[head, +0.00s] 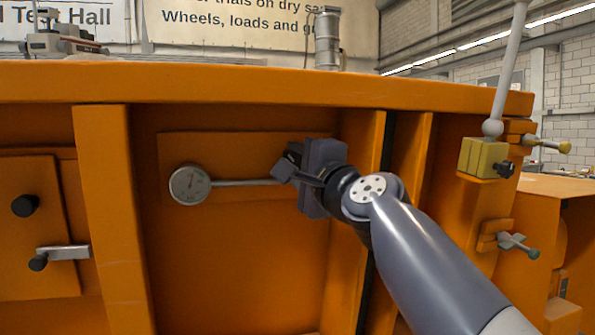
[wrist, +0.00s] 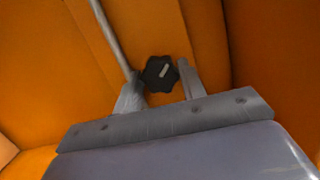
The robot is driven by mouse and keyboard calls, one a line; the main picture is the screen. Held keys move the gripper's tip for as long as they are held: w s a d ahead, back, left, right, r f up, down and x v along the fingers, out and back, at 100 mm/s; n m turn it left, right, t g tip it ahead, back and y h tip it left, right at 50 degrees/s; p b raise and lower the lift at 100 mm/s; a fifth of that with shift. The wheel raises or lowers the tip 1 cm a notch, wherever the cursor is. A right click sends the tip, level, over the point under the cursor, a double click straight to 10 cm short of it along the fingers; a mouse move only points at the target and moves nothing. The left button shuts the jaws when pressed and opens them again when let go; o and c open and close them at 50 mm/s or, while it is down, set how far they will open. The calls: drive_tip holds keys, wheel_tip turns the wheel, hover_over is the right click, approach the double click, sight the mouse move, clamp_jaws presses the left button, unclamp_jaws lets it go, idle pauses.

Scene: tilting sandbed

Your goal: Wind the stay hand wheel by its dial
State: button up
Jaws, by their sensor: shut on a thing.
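The dial (head: 190,184) is a round pale gauge with a dark needle, on the orange panel left of my gripper; its marks are too small to read. A thin grey rod (head: 240,183) runs right from it to my gripper (head: 287,168). In the wrist view, a black lobed hand wheel (wrist: 158,74) with a pale mark sits between the two fingers of my gripper (wrist: 160,82). The gripper is shut on this wheel. The rod (wrist: 112,35) passes beside the left finger. In the head view the gripper hides the wheel, and the dial is outside the wrist view.
An orange upright rib (head: 108,210) stands left of the dial, and another (head: 360,190) stands close behind my wrist. A top ledge (head: 250,84) runs above. A yellow block (head: 478,157) holds a grey post at the right.

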drive_tip(key=shift+f+m+t+b, duration=0.1)
drive_tip(key=shift+m+t+b, duration=0.3)
drive_tip(key=shift+m, duration=1.6)
drive_tip(key=o, duration=1)
drive_tip(key=shift+c, duration=0.2)
